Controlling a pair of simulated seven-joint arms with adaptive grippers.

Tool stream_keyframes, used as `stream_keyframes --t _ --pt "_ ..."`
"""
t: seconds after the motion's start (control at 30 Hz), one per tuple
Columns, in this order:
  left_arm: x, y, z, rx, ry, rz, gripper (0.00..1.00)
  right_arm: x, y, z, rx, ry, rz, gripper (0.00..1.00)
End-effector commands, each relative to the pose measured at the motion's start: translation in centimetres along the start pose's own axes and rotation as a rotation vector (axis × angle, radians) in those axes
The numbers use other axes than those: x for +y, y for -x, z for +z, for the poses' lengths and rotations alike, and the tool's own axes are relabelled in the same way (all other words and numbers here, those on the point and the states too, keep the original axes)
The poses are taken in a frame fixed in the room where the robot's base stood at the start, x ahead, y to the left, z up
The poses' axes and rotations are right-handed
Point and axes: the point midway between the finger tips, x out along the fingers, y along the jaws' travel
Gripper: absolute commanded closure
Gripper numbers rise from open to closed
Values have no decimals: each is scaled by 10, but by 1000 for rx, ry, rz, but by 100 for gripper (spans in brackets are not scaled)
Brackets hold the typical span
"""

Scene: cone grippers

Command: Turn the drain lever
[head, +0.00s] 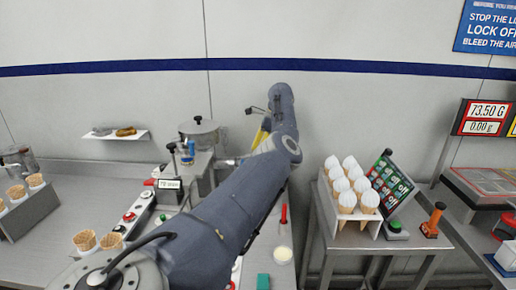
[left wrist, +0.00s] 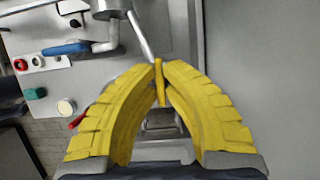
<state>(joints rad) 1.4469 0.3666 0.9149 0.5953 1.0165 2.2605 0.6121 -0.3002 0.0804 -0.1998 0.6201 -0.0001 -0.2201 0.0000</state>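The drain lever shows in the left wrist view as a slim silver rod (left wrist: 142,36) that slants down from a metal fitting to a narrow yellow end piece (left wrist: 161,88). My left gripper (left wrist: 160,68) has two curved yellow fingers. Their tips are closed together around the yellow piece, with a gap between the fingers lower down. In the head view the left gripper (head: 262,133) is partly hidden behind my own arm, to the right of the lidded metal machine (head: 199,132). The silver rod (head: 228,162) reaches from the machine toward it. My right gripper is not in view.
A blue handle (left wrist: 67,48) and a panel with red, green and white buttons lie left of the fingers. A stand of filled cones (head: 346,200) and a green sign board (head: 391,184) stand on the right table.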

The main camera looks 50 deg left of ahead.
Motion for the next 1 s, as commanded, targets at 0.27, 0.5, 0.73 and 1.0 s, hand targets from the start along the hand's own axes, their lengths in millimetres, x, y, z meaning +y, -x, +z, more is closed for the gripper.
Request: stream_keyframes --t 0.27,0.5,0.73,1.0 --pt "0 -1 0 1 33 15 100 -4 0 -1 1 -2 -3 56" --pt "0 -1 0 1 35 16 100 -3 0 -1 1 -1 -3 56" --pt "0 0 0 1 34 15 78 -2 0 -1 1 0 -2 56" --pt "0 0 0 1 34 14 69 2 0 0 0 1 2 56"
